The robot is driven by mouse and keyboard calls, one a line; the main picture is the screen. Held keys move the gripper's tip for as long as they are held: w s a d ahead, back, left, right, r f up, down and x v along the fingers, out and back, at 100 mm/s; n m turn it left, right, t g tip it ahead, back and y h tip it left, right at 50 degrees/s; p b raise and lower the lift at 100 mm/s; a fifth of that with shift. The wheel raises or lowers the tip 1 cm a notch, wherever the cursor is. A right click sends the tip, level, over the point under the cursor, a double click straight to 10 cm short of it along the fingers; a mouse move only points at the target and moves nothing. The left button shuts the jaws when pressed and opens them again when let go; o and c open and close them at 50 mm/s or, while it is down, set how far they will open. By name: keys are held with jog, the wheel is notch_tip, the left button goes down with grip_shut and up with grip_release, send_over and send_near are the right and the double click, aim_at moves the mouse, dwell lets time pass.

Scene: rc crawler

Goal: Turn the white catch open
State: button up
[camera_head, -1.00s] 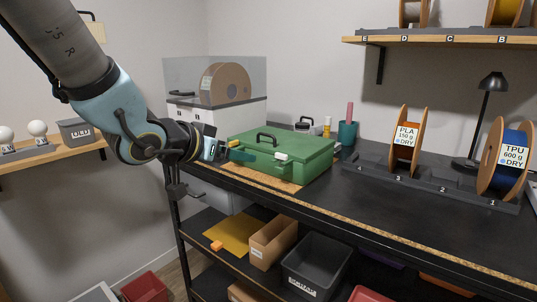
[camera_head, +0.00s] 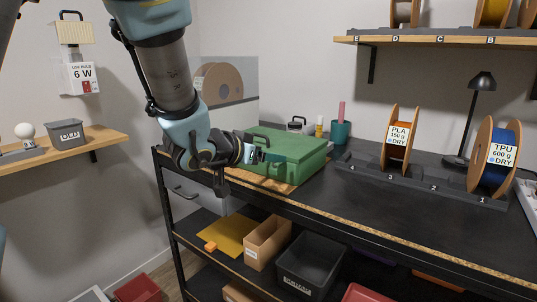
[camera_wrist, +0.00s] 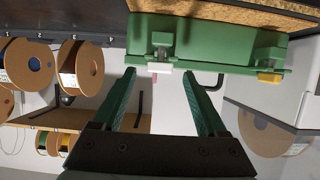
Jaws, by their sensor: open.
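The green case (camera_head: 300,148) lies shut on the workbench, with a dark handle on its lid. In the wrist view, which is upside down, its front face (camera_wrist: 215,45) fills the top. The white catch (camera_wrist: 160,67) sits on that face, between my two green fingertips in the picture; I cannot tell whether they touch it. A yellow catch (camera_wrist: 270,77) is on the same face, to the right in the wrist view. My gripper (camera_wrist: 159,75) is open and points at the case front. In the head view my gripper (camera_head: 262,155) hides both catches.
The workbench (camera_head: 400,208) has free black surface right of the case. Behind the case are a clear-lidded box with a spool (camera_head: 218,84) and a teal cup (camera_head: 340,131). A spool rack (camera_head: 430,185) holds PLA and TPU spools. A grey bin (camera_head: 308,268) is on the lower shelf.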

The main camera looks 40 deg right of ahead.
jog(key=shift+w+d+f, duration=0.15)
jog(key=shift+d+f, duration=0.1)
jog(key=shift+d, duration=0.35)
grip_shut()
dwell(0.3)
